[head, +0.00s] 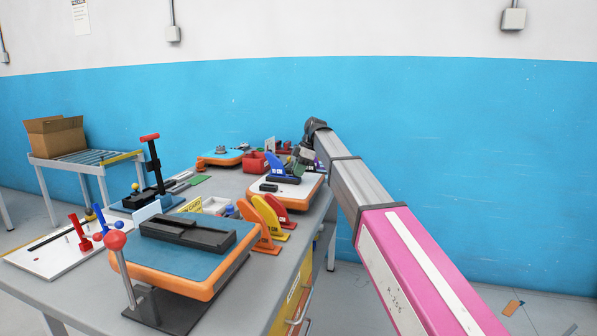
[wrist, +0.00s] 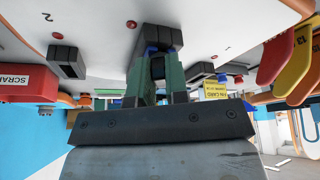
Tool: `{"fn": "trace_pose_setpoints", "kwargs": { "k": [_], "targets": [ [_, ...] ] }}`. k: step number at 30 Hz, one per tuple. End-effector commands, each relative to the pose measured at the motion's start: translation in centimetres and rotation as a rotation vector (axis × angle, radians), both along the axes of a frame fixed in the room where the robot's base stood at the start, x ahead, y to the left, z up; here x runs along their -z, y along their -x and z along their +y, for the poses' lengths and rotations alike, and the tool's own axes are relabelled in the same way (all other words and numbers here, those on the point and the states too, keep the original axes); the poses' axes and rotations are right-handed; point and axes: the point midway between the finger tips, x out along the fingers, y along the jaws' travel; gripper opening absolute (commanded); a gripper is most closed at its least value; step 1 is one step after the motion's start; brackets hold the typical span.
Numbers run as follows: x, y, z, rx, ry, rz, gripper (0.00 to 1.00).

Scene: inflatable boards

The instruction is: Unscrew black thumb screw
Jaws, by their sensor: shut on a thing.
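In the wrist view, my gripper (wrist: 156,60) has its green and grey fingers up against the white board (wrist: 90,20). They are closed on a small dark piece, which looks like the black thumb screw (wrist: 157,69), mostly hidden by the fingers. A black block (wrist: 155,40) with blue beside it sits on the board right at the fingertips. In the head view, my gripper (head: 303,157) is at the far end of my arm, above the white board with orange edges (head: 300,191). A blue fixture (head: 282,171) stands on that board next to it. The screw cannot be made out there.
Orange, yellow and red upright holders (head: 267,222) stand near the board. A red scrap bin (wrist: 28,82) is close to my gripper. A blue-topped board (head: 185,262) with a red-knobbed lever fills the near table. Other black blocks (wrist: 67,60) sit on the white board.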

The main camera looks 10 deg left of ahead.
Motion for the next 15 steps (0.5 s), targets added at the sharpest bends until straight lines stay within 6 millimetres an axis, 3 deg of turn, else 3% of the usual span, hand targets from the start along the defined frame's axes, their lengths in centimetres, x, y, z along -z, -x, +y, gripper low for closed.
{"fn": "trace_pose_setpoints", "kwargs": {
  "k": [15],
  "targets": [
    [0.35,-0.1,0.02,-0.302,0.006,0.005,0.0]
  ]
}}
